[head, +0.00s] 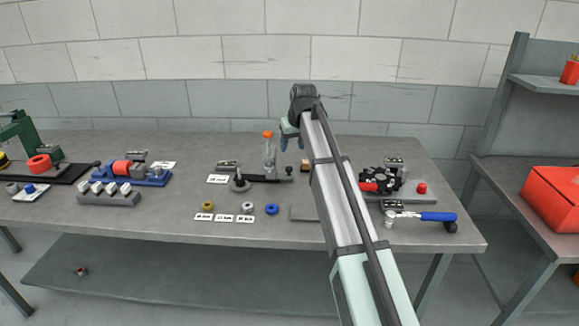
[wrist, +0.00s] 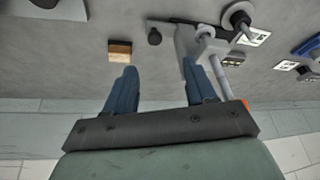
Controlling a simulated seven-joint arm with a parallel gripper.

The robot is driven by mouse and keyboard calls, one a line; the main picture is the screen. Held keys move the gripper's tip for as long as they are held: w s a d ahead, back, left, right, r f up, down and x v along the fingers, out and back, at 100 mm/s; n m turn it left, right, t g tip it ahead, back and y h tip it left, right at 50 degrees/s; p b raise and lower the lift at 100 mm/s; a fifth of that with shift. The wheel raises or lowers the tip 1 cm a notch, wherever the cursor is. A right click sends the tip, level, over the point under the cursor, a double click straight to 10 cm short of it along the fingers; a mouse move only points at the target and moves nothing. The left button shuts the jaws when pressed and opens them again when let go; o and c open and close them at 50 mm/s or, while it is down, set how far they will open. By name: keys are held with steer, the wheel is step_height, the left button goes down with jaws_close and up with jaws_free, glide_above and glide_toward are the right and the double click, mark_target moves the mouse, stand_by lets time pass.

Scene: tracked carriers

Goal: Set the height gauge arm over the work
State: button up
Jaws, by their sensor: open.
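The knob (wrist: 154,37) also shows in the wrist view. A small brown-topped block (head: 305,167), possibly the work, sits just right of the knob; it also shows in the wrist view (wrist: 120,50). My gripper (head: 286,143) is open and empty above the table's back part. In the wrist view its fingers (wrist: 158,68) are apart, with the knob beyond them.
A slim upright thing with an orange top (head: 268,153) stands close behind the bar, by my right finger in the wrist view. Several coloured rings (head: 247,208) and labels lie in front. A black toothed part (head: 380,180) and a blue-handled hammer (head: 430,216) are right.

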mark_target(289, 167)
steer(key=x, duration=0.9)
steer(key=w+x, duration=0.1)
steer(key=x, duration=0.3)
steer(key=shift+w+d+f, duration=0.15)
steer(key=shift+w+d, duration=0.05)
steer(key=shift+d, duration=0.05)
jaws_close()
stand_by(0.5)
